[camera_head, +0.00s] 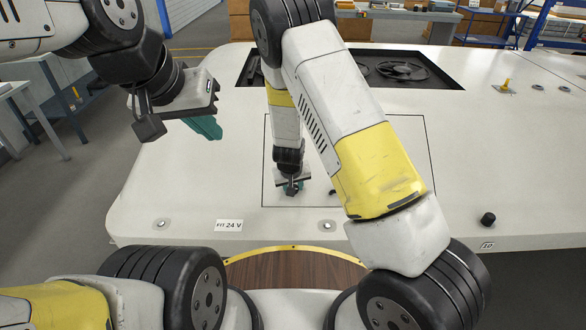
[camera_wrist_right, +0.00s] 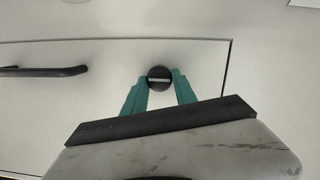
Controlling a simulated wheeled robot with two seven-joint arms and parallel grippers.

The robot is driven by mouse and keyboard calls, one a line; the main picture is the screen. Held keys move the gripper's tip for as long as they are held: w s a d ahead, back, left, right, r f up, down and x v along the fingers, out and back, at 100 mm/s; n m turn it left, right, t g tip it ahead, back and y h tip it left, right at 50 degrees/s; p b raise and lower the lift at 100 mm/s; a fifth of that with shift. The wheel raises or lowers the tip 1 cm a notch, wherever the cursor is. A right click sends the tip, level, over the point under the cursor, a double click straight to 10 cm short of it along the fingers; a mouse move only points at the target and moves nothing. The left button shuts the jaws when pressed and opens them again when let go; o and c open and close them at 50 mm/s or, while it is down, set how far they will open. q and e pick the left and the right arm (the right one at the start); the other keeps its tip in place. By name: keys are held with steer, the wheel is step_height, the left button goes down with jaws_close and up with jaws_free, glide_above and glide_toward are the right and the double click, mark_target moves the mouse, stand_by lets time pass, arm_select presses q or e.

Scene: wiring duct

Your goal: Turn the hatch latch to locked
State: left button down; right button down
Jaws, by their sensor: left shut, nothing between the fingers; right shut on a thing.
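The hatch latch is a round black knob (camera_wrist_right: 159,72) with a pale line across it, lying about level in the right wrist view. It sits near a corner of the hatch panel (camera_wrist_right: 105,62), which also shows in the head view (camera_head: 340,125). My right gripper (camera_wrist_right: 160,88) is shut on the latch, one teal finger on each side. In the head view, my right gripper (camera_head: 291,188) points down at the panel and hides most of the latch. My left gripper (camera_head: 207,128) is shut and empty, raised above the left part of the surface.
A dark bar handle (camera_wrist_right: 45,71) is on the hatch panel, left in the right wrist view. A black knob (camera_head: 487,219) stands at the front right. A "24 V" label (camera_head: 229,225) is at the front edge.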

steer(key=m, duration=0.4)
steer(key=shift+d+y, duration=0.2)
steer(key=shift+y, duration=0.2)
steer(key=m, duration=0.4)
steer(key=shift+d+y, duration=0.1)
steer(key=shift+y, duration=0.3)
steer(key=m, duration=0.4)
steer(key=shift+s+d+m+t+y, duration=0.1)
steer(key=shift+m+t+y, duration=0.2)
steer(key=shift+f+m+t, duration=0.1)
steer(key=shift+m+t, duration=0.2)
steer(key=shift+m, duration=1.9)
steer(key=c, duration=1)
jaws_free()
